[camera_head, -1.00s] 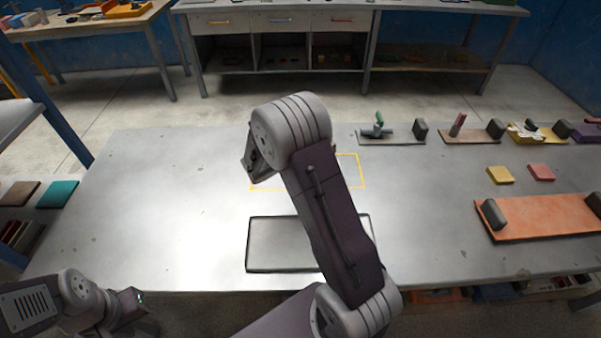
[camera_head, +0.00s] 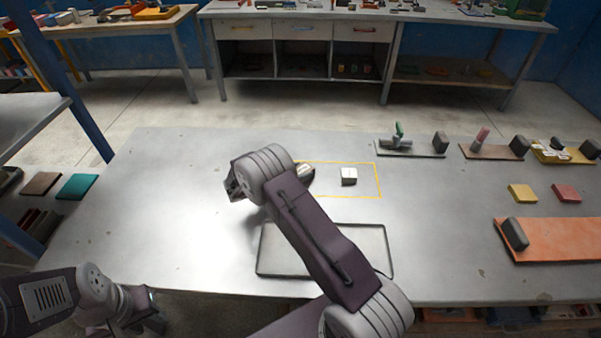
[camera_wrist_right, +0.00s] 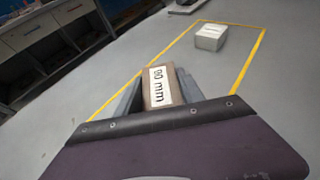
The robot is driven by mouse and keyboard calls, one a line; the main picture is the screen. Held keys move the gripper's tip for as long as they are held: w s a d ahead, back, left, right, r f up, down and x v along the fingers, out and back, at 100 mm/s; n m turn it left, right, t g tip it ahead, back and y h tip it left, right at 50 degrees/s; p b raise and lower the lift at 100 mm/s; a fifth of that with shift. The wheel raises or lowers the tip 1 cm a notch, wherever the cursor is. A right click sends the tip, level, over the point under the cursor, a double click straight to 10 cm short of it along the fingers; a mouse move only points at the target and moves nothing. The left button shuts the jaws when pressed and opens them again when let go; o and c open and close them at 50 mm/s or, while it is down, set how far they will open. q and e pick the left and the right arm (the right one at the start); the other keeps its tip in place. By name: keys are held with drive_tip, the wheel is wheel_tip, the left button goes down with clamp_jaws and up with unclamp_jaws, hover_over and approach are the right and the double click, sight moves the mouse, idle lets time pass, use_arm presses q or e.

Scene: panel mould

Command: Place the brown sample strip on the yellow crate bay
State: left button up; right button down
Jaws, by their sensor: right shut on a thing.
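My right gripper (camera_wrist_right: 160,92) is shut on a brown strip (camera_wrist_right: 146,72) with a white label ending in "mm". In the head view, a brown-and-white piece (camera_head: 306,171) shows beside my right arm, which hides most of the gripper. It looks like the held strip, over the left part of a yellow-outlined rectangle (camera_head: 381,182) on the table. I cannot tell whether it touches the table. A yellow-orange crate (camera_head: 155,13) stands on the far left table; I cannot tell if it is the named bay. My left gripper (camera_head: 152,308) is low at left, its jaws unclear.
A white block (camera_head: 349,176) sits inside the outline, right of the strip. A grey tray (camera_head: 385,272) lies nearer, partly behind my arm. Boards with dark blocks, a yellow piece (camera_head: 522,193) and a red piece (camera_head: 567,192) are at right.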

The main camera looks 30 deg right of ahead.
drive_tip(key=shift+f, duration=0.1)
drive_tip(key=shift+f, duration=0.15)
drive_tip(key=c, duration=0.7)
unclamp_jaws()
drive_tip(key=shift+a+r, duration=0.3)
drive_tip(key=shift+r, duration=0.05)
drive_tip(key=v, duration=1.1)
drive_tip(key=shift+s+a+p, duration=0.15)
drive_tip(key=shift+a+p, duration=0.05)
drive_tip(key=shift+p, duration=0.1)
